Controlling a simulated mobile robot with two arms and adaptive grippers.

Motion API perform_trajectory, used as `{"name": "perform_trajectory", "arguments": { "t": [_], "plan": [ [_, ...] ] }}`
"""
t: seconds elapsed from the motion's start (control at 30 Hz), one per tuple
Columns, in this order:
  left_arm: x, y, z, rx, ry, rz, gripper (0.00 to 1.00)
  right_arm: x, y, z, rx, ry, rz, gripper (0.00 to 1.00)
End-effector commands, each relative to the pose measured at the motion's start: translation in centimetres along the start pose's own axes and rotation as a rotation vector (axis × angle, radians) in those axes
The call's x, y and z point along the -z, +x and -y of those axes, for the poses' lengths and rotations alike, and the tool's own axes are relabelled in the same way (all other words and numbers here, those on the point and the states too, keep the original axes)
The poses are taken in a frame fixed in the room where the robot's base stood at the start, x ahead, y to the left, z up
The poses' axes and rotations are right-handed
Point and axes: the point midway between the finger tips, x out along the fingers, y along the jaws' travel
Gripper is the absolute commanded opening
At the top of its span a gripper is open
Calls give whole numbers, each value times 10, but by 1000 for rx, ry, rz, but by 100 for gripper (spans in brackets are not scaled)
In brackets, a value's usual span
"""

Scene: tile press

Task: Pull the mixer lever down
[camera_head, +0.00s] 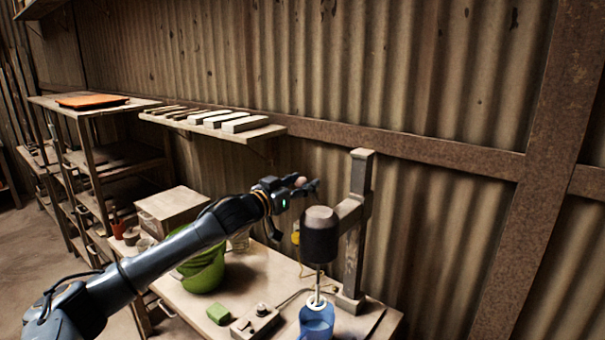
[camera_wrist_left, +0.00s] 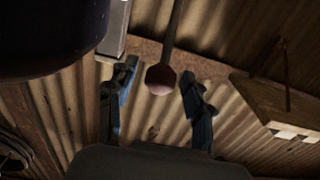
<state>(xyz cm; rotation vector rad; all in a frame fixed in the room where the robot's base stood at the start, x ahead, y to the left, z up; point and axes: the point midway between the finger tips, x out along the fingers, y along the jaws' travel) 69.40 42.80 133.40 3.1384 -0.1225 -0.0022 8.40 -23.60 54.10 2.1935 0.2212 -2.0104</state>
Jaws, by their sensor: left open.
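The mixer (camera_head: 320,236) has a dark cylindrical head on an upright metal post, with a thin shaft reaching down to a blue container (camera_head: 317,322). The mixer lever (camera_wrist_left: 161,79) ends in a reddish round knob; in the left wrist view its rod runs up from the knob. My left gripper (camera_head: 306,186) is open, up beside the mixer head and left of the post. The knob appears between its two fingers in the wrist view, with a gap on each side; no contact shows. In the head view the gripper mostly hides the lever. My right gripper is not in view.
A green bucket (camera_head: 203,270), a green block (camera_head: 219,313) and a small control box (camera_head: 255,322) are on the workbench (camera_head: 262,281). A wall shelf (camera_head: 215,128) with several bars is behind my left arm. The corrugated wall (camera_head: 430,245) is close behind the mixer.

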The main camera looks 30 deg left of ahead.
Motion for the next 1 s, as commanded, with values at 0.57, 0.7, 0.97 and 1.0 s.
{"name": "perform_trajectory", "arguments": {
  "t": [0.57, 0.7, 0.97, 1.0],
  "plan": [
    [0, 6, 0, -1, 1, 0, 12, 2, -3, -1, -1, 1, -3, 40],
    [0, 6, 0, 0, 1, 0, 0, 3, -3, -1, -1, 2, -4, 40],
    [-3, 5, 0, -1, 0, -10, 0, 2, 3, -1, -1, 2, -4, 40],
    [-5, 5, -1, -1, -1, -16, 0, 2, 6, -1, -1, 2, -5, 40]
  ]
}}
